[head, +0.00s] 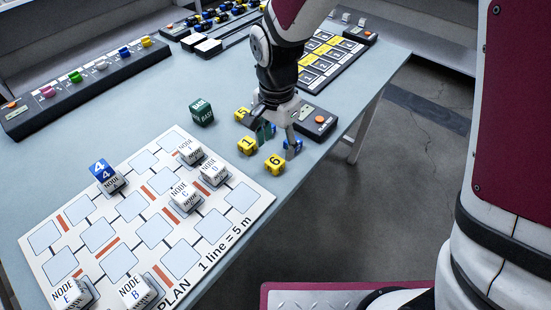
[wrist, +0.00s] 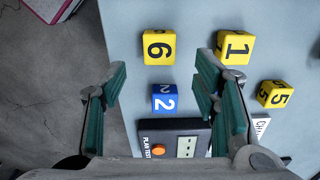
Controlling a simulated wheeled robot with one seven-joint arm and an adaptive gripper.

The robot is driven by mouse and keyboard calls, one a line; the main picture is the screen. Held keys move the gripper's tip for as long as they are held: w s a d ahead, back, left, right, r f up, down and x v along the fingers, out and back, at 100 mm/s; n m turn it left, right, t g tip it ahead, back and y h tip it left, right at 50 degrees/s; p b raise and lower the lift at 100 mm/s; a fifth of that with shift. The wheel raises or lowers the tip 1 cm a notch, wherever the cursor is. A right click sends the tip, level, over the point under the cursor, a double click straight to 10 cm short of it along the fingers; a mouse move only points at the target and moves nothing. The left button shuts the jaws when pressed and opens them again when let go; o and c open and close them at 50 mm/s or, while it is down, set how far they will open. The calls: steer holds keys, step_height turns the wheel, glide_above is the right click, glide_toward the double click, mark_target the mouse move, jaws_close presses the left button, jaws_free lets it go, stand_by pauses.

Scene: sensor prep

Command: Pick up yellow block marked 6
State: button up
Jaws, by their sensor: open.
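The yellow block marked 6 (head: 275,163) sits on the table near its right edge. In the wrist view the yellow block marked 6 (wrist: 158,47) lies beyond the fingertips, roughly in line with the gap between them. My gripper (head: 277,135) is above the table, just behind that block in the head view. In the wrist view my gripper (wrist: 160,75) is open, with green finger pads apart and nothing held between them. A blue block marked 2 (wrist: 164,98) shows between the fingers, below the 6 block. The fingers partly hide the blue block (head: 292,146) in the head view.
Yellow block 1 (head: 247,145) and yellow block 5 (head: 242,114) stand to the left of my gripper. A black device with an orange button (head: 318,122) lies behind it. A green block (head: 202,112) and the plan board (head: 100,236) with white node blocks are further left.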

mark_target(277, 159)
steer(key=shift+f+b, duration=0.35)
steer(key=shift+f, duration=2.4)
steer(key=c, duration=1.1)
